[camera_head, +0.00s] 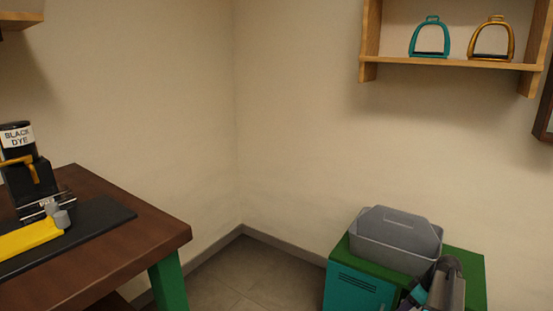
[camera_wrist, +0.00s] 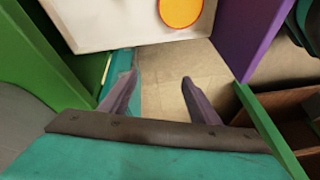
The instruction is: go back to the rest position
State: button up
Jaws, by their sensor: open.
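My gripper (camera_wrist: 160,76) shows in the wrist view, with its two purple-grey fingers apart and nothing between them. Pale floor shows beyond the gap between the fingers. In the head view, part of my arm shows at the bottom right, in front of the green-topped cabinet (camera_head: 465,262); the fingers are not clear there.
A grey bin (camera_head: 395,245) sits on the cabinet. Teal (camera_head: 413,40) and gold (camera_head: 472,40) stirrups stand on a wall shelf (camera_head: 440,64). Floor between is clear.

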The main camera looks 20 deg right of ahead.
jog(key=w+a+f+n+g+y+p, duration=0.1)
jog(key=w+a+p, duration=0.2)
jog(key=a, duration=0.6)
jog(key=w+a+f+n+g+y+p, duration=0.1)
jog(key=w+a+n+p, duration=0.2)
jog(key=a, duration=0.6)
jog(key=s+a+f+g+p, duration=0.1)
jog(key=s+a+g+p, duration=0.2)
jog(key=a+p, duration=0.95)
jog(key=s+a+g+h+p, duration=0.35)
jog(key=s+a+p, duration=0.25)
jog(key=s+a, duration=1.3)
jog(key=s+m, duration=0.1)
jog(key=m, duration=0.1)
jog(key=s+m+h, duration=0.1)
jog(key=m, duration=0.2)
jog(key=s+m, duration=0.1)
jog(key=m, duration=0.2)
jog(key=shift+r+h+p, duration=0.25)
jog(key=shift+r+p, duration=0.05)
